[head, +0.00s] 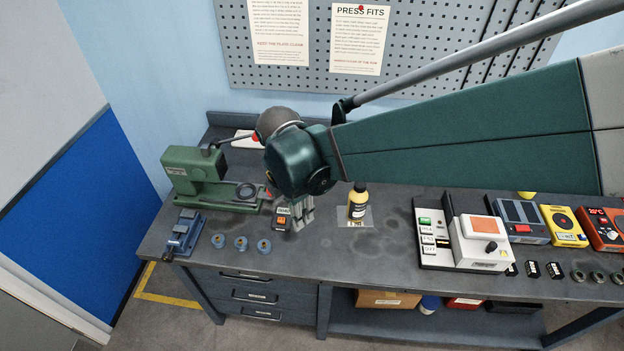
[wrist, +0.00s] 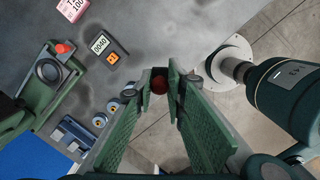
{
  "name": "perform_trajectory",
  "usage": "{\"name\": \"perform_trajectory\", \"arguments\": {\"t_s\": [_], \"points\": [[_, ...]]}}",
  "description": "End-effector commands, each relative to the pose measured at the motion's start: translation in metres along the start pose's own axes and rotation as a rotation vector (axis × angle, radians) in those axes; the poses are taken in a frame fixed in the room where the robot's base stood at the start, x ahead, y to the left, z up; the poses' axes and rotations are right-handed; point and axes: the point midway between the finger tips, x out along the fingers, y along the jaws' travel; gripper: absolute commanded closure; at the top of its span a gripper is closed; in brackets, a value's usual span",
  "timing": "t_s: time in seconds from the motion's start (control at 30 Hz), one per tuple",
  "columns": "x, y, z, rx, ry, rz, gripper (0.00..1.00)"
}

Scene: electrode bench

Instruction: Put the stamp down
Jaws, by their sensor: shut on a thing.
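My gripper (head: 299,213) is over the left part of the bench (head: 385,262), just right of a small dark meter (head: 281,221). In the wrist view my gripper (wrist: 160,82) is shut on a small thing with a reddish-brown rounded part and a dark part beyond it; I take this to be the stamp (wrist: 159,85). Most of it is hidden between the fingers. I cannot make the stamp out in the head view, and cannot tell whether it touches the bench.
A green press (head: 195,172) and a blue vise (head: 183,232) stand at the left, with blue round parts (head: 241,243) in front. A yellow bottle (head: 357,203) stands on a pale plate (head: 346,221). A white boxed device (head: 482,243) is farther right. The bench between is clear.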

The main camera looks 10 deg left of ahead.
Motion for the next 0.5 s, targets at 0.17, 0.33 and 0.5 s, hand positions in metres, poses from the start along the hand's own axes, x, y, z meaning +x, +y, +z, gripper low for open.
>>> {"name": "perform_trajectory", "arguments": {"t_s": [0.17,0.33,0.5], "points": [[0.031,0.000,-0.004,0.000,0.000,0.000,0.97],[0.048,0.000,-0.006,0.000,0.000,0.000,0.97],[0.055,-0.001,-0.007,0.000,0.000,0.000,0.97]]}}
